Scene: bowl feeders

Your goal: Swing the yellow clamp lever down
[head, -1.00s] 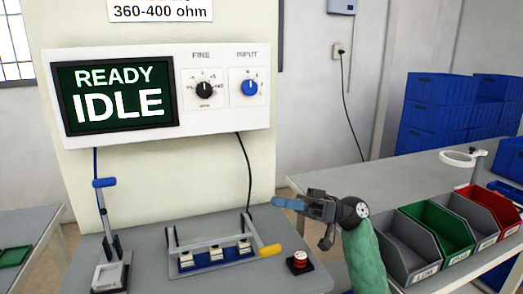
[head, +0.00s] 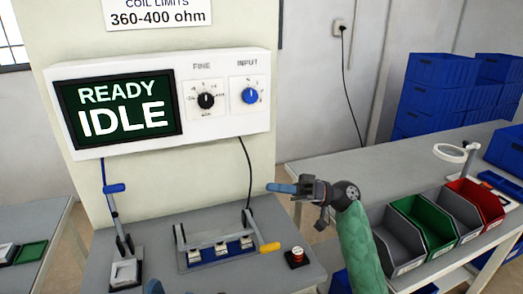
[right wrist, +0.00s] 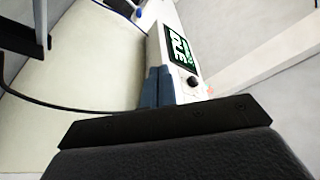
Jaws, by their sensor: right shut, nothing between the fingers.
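The yellow clamp lever (head: 269,247) is the yellow-gripped end of a grey bar frame around a blue fixture (head: 222,253) on the bench. The grip sticks out to the right at the fixture's front right corner. Several small white-topped parts sit in the fixture. My right gripper (head: 272,187) is shut and empty, its blue fingers pointing left, above the lever in the picture and apart from it. The closed blue fingers also show in the right wrist view (right wrist: 157,88). A blue tip at the bottom edge of the head view seems to be my left gripper (head: 153,286); its jaws are hidden.
A red push button (head: 297,254) stands right of the lever. A stand with a blue-handled lever (head: 115,188) is at left. The meter panel (head: 225,125) reads READY IDLE. Grey, green and red bins (head: 420,228) line the right bench.

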